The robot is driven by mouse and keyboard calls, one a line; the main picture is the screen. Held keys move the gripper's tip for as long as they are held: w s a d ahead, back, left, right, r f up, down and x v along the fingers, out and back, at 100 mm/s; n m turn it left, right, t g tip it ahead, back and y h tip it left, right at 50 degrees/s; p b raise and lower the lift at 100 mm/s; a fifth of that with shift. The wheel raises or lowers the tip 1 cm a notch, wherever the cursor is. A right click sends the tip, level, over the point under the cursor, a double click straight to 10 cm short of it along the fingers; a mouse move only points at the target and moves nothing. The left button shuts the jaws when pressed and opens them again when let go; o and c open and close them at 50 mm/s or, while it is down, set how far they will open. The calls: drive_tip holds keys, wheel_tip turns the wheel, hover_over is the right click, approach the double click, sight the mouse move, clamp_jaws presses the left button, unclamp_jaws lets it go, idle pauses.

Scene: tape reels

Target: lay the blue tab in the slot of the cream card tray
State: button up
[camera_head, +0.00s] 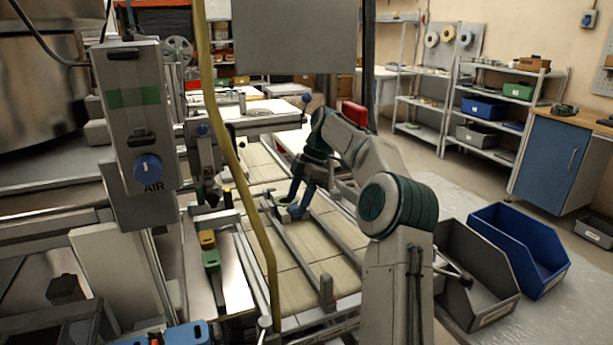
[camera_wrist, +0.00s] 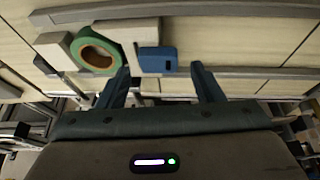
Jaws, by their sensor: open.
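The blue tab (camera_wrist: 158,60) lies flat at the lower right part of the cream card tray (camera_wrist: 130,28) in the wrist view. I cannot tell whether it sits in the slot or only on top. My gripper (camera_wrist: 163,84) is open, with its two blue-grey fingers apart and nothing between their tips. The tab is just beyond the fingertips, lined up with the gap. In the head view my gripper (camera_head: 302,190) points down over the conveyor, and the tab (camera_head: 296,211) shows small below it.
Metal rails (camera_head: 327,290) run along the cream belt (camera_head: 295,288). A yellow post (camera_head: 228,150) and a grey AIR box (camera_head: 135,130) stand left. Grey (camera_head: 478,290) and blue bins (camera_head: 520,245) sit at right.

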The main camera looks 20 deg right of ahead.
drive_tip(key=p+v, duration=0.5)
drive_tip(key=v, duration=0.6)
drive_tip(key=shift+d+r, duration=0.2)
drive_tip(key=shift+r, duration=0.15)
idle(1.1)
